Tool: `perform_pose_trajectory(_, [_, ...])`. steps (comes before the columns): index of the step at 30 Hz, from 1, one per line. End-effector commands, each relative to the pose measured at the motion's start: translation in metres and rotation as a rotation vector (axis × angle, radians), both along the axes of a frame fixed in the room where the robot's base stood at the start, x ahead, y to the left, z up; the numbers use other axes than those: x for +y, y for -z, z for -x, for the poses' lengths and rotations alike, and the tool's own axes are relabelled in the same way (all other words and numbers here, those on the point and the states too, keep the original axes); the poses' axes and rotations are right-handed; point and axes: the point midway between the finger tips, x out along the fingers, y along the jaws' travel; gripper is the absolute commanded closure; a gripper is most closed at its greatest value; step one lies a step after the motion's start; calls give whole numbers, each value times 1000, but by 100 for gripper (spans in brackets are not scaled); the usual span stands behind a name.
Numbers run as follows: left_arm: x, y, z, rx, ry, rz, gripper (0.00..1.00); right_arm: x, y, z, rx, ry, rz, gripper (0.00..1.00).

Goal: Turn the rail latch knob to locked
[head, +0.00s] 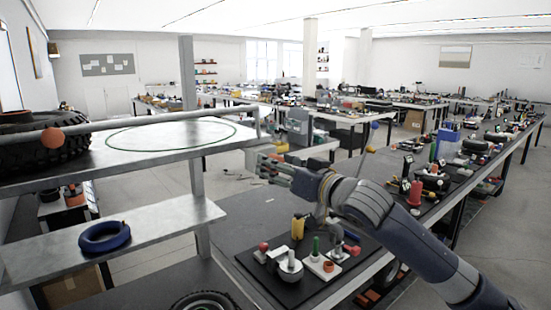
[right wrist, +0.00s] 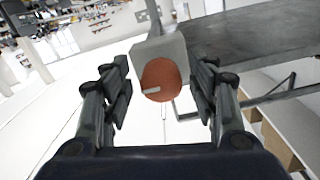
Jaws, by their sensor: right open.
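The rail latch knob (right wrist: 160,80) is a round orange-red knob with a short pale mark pointing to the left in the right wrist view. It sits on the face of a grey block (right wrist: 150,45). My right gripper (right wrist: 162,98) is open, with one finger on each side of the knob and visible gaps between. My left gripper is not in view.
A dark bench (head: 262,212) with small parts lies under my right arm.

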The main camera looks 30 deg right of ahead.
Motion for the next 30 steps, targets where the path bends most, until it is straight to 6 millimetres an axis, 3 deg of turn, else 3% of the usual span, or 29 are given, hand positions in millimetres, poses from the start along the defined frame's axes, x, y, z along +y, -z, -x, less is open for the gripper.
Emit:
perform_pose_trajectory(14, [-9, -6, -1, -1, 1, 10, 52, 2, 1, -11, 0, -1, 2, 46])
perform_pose_trajectory(21, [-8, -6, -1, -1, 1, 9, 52, 2, 1, -11, 1, -1, 1, 91])
perform_pose_trajectory(30, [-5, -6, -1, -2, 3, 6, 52, 2, 1, -11, 3, -2, 3, 91])
